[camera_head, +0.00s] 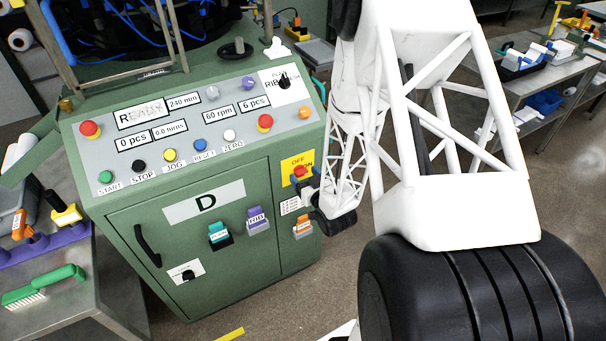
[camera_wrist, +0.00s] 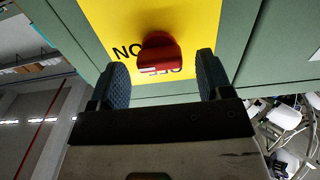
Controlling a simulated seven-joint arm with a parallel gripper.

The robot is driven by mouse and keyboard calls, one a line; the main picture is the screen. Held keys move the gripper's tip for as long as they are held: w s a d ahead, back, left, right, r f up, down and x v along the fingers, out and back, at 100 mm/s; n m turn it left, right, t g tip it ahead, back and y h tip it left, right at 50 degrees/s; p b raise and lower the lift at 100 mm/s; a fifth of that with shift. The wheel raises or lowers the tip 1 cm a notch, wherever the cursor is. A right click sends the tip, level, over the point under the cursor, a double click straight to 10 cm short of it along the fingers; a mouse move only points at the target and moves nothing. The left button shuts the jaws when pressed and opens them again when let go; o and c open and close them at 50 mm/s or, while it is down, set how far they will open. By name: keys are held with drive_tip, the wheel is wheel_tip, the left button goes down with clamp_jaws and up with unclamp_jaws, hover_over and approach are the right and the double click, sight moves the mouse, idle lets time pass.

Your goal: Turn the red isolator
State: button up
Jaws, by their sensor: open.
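The red isolator (camera_head: 300,171) is a knob on a yellow plate (camera_head: 290,162) marked OFF and ON, on the right part of the green cabinet front. In the wrist view the red knob (camera_wrist: 160,52) stands out from the yellow plate (camera_wrist: 188,18), with the lettering upside down and partly covered by the knob. My gripper (camera_wrist: 163,65) is open, with one dark blue padded finger on each side of the knob. Gaps show between the knob and both fingers.
The sloped control panel (camera_head: 210,125) above carries several buttons and displays. Holders with teal (camera_head: 219,233), purple (camera_head: 257,220) and orange (camera_head: 302,226) items are on the cabinet front, below the isolator. A bench (camera_head: 60,310) with a green brush stands at left.

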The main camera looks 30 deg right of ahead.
drive_tip(key=shift+w, duration=0.7)
drive_tip(key=c, duration=0.9)
